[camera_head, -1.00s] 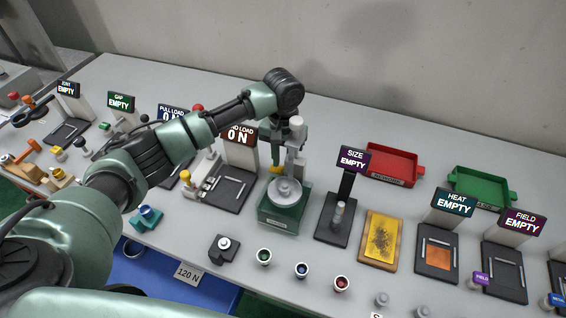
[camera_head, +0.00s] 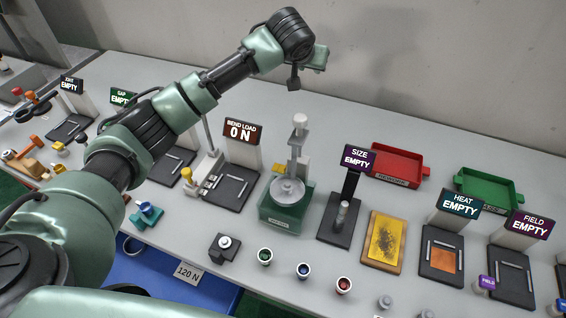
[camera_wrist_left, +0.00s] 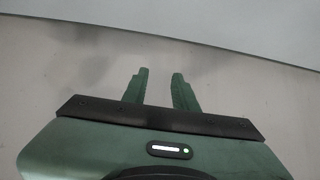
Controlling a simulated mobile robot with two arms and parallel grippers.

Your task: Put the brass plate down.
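My left gripper (camera_head: 312,58) is raised above the back of the table near the wall. In the left wrist view its two fingers (camera_wrist_left: 160,88) stand apart with nothing between them. No plate shows in the gripper. A small yellow piece (camera_head: 278,168) lies partly hidden behind the green press (camera_head: 287,208); I cannot tell if it is the brass plate. A yellow sheet with dark specks (camera_head: 385,240) lies on a wooden-edged board. My right gripper is not in view.
A red tray (camera_head: 398,162) and a green tray (camera_head: 490,187) stand at the back right. Stations with signs line the table, including the size stand (camera_head: 340,225) and the heat station (camera_head: 440,258). Small coloured cups (camera_head: 303,271) stand along the front.

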